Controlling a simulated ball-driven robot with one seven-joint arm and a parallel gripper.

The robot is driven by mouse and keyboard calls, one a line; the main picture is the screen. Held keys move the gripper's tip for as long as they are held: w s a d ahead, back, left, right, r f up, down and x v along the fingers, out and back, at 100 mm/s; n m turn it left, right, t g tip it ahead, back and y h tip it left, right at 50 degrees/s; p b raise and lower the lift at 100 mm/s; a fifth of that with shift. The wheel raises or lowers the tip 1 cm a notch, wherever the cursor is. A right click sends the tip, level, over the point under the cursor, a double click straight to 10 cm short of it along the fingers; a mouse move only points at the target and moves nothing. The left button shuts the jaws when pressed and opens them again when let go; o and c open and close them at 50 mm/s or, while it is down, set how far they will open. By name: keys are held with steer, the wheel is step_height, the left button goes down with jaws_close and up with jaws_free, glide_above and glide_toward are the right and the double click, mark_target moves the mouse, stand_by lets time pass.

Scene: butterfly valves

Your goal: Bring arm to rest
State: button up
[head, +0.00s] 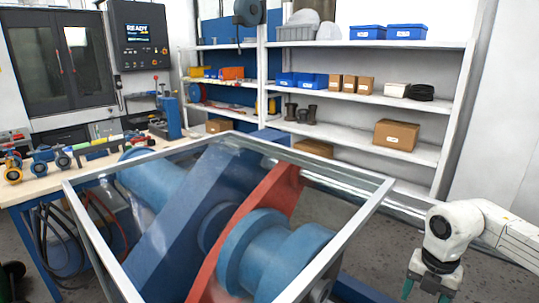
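My arm (490,225) is white with black joint parts and reaches in from the right edge of the head view. Its end bends downward at the lower right. My gripper (434,288) has teal-green fingers pointing down, and the fingertips are close to or cut off by the bottom edge of the picture. Two finger parts show with a gap between them. No object is visible between them in what shows. The gripper is over grey floor, to the right of the framed glass enclosure and apart from it.
A metal-framed transparent enclosure (345,222) with large blue and red machine parts fills the centre. A wooden bench (40,187) with several small valves stands at left, before a machine reading READY (138,32). White shelves (350,135) with boxes stand behind. Grey floor is free around my gripper.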

step_height(320, 180, up, 8)
steer(key=p, duration=0.7)
